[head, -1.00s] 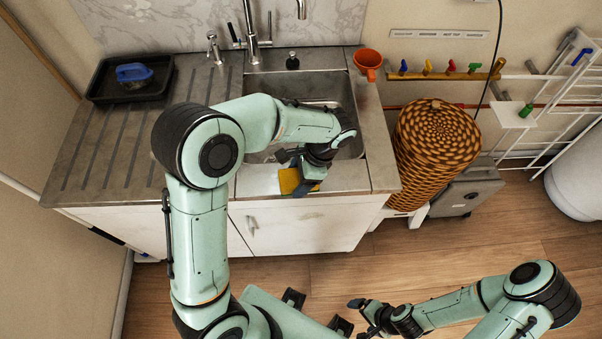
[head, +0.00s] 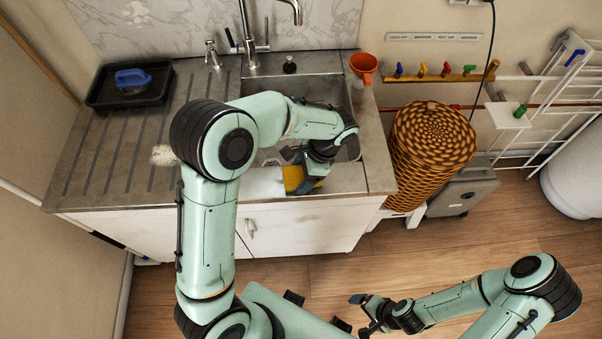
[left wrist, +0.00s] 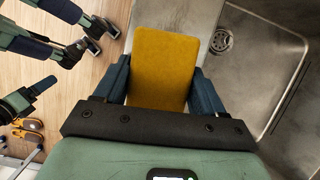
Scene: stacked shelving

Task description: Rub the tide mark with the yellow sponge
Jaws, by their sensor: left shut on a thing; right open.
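The yellow sponge (head: 293,178) is between the blue fingers of my left gripper (head: 303,168), at the sink's front ledge. In the left wrist view the sponge (left wrist: 163,62) fills the space between the fingers (left wrist: 162,85), over or near the steel front edge. I cannot tell whether it touches the steel. A pale beige patch (head: 163,155) shows on the ribbed drainboard, left of my left arm. I cannot tell whether it is the tide mark; my arm hides part of the basin. My right gripper (head: 364,314) is open and empty, low over the floor.
The sink basin (head: 345,92) lies behind my left gripper, with the tap (head: 250,45) at the back. A black tray (head: 105,88) with a blue-handled brush (head: 133,78) stands at the back left. An orange funnel (head: 363,64) and a wicker basket (head: 432,145) are at the right.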

